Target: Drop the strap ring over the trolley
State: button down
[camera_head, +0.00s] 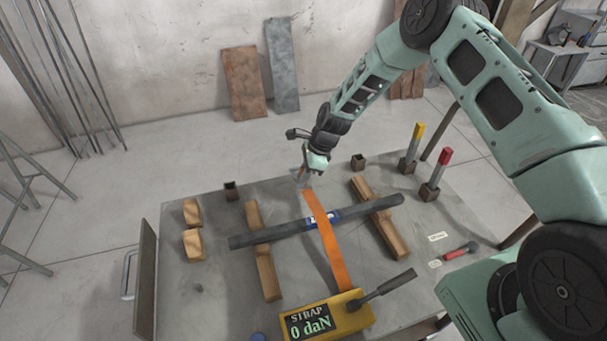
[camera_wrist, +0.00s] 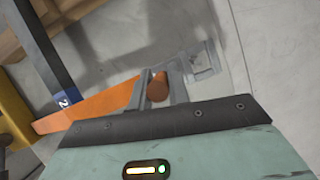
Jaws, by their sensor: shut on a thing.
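An orange strap (camera_head: 325,240) runs from the yellow tension box (camera_head: 325,318) at the table's front, over a dark bar (camera_head: 270,233), up to my gripper (camera_head: 303,177). In the wrist view the strap (camera_wrist: 90,108) reaches the fingers of my gripper (camera_wrist: 158,90). The fingers are shut on the strap's end; a rust-orange rounded piece (camera_wrist: 157,88) shows between them, and I cannot tell its full ring shape. A grey metal bracket-like piece (camera_wrist: 205,60) stands just beyond the fingers, apart from the strap; I cannot tell whether it is the trolley. The box display reads 0 daN.
The bar lies across two wooden blocks (camera_head: 265,272) (camera_head: 380,222). Small dark sockets (camera_head: 231,191) (camera_head: 358,162) stand near the back edge. Yellow-topped (camera_head: 412,148) and red-topped (camera_head: 437,175) posts stand at right. A red-handled tool (camera_head: 460,251) lies at the right edge.

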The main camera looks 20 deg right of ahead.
jog(key=shift+f+b, duration=1.5)
jog(key=shift+f, duration=0.85)
jog(key=c, duration=1.3)
grip_release()
jog(key=shift+o, duration=0.2)
jog(key=b+v, duration=0.2)
jog(key=v, duration=1.5)
jog(key=shift+r, duration=0.25)
